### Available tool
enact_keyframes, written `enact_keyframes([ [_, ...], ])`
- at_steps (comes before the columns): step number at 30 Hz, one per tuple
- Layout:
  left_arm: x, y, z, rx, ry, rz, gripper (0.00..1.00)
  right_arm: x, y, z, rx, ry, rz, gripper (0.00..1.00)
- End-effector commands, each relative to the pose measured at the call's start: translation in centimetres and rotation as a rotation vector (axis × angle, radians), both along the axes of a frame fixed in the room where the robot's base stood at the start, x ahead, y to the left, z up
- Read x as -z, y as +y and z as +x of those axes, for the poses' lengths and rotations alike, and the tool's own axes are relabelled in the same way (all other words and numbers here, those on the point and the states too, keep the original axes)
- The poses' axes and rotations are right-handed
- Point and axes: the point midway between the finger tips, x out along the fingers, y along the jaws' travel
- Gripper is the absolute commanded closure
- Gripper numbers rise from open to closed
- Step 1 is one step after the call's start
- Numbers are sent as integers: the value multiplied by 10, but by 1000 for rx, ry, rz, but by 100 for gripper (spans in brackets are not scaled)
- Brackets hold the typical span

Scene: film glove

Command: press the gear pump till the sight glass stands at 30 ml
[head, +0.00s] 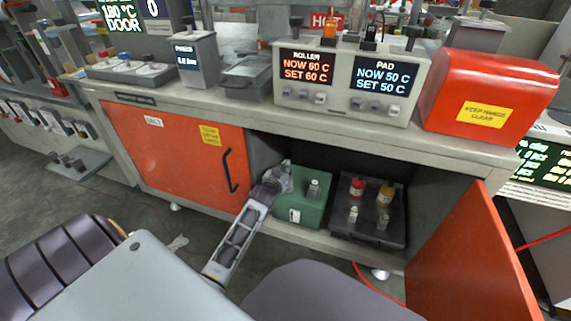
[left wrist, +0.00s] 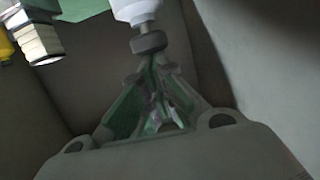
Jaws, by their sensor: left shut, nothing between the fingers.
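A green box-shaped unit (head: 312,218), which I take to be the gear pump, stands in the open cabinet bay. A small grey fitting (head: 313,188) is on its top, and a small white marked window (head: 295,215) is on its front; I cannot read a level there. My left gripper (head: 284,168) is at the unit's upper left corner. In the left wrist view the gripper (left wrist: 152,62) is shut and empty, its tips at a dark round knob (left wrist: 148,43) under a white cylinder (left wrist: 136,10); I cannot tell whether they touch. My right gripper is not in view.
An orange door (head: 475,260) hangs open at the right. The counter (head: 240,112) overhangs the bay.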

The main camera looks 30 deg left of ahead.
Motion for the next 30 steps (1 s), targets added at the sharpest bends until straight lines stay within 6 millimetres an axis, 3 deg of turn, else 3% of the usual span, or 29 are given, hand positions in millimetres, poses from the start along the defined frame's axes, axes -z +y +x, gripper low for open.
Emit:
enact_keyframes([
  [14, 4, -2, -6, 0, 9, -2, 100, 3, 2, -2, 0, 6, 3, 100],
  [30, -8, -11, -45, 0, 5, -1, 100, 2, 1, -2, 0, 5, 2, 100],
])
